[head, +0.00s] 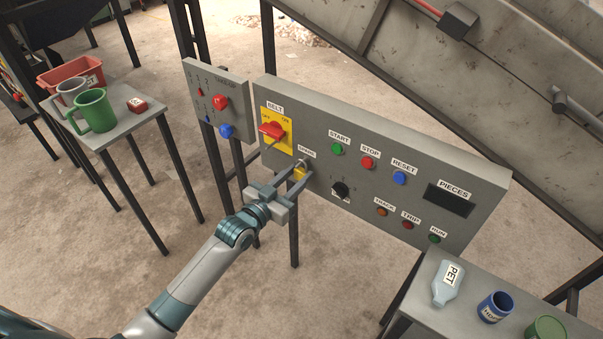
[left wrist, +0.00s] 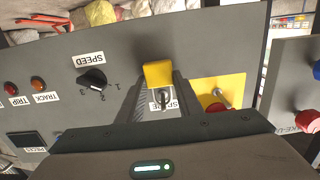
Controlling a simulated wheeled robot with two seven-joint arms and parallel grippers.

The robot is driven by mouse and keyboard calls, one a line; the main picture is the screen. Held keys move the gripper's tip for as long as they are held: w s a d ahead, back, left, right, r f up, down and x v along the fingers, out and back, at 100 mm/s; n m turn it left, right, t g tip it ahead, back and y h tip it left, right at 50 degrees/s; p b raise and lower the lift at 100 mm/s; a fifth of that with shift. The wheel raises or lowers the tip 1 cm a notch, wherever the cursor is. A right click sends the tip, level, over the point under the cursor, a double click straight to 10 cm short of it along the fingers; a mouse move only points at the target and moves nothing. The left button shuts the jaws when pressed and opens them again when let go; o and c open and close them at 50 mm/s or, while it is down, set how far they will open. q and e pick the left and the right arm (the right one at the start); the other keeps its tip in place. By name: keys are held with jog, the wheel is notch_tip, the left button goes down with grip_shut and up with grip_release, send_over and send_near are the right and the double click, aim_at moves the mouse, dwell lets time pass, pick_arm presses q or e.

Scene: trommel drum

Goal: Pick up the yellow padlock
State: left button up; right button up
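The yellow padlock (head: 300,174) hangs by its grey shackle at the SPARE label on the grey control panel (head: 470,222). In the left wrist view the padlock (left wrist: 158,74) shows between the two fingertips, with its shackle and the partly covered label behind. My left gripper (head: 301,172) reaches in from the lower left, with one finger on each side of the padlock. The fingers are part-way together and appear to touch its sides; any thin gap is too small to make out. My right gripper is in neither view.
A red BELT switch (head: 271,130) on a yellow plate sits close to the padlock. The black SPEED knob (head: 340,190) is on the other side.

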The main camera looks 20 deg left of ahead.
pick_arm(q)
jog(key=c, duration=0.5)
jog(key=shift+r, duration=0.1)
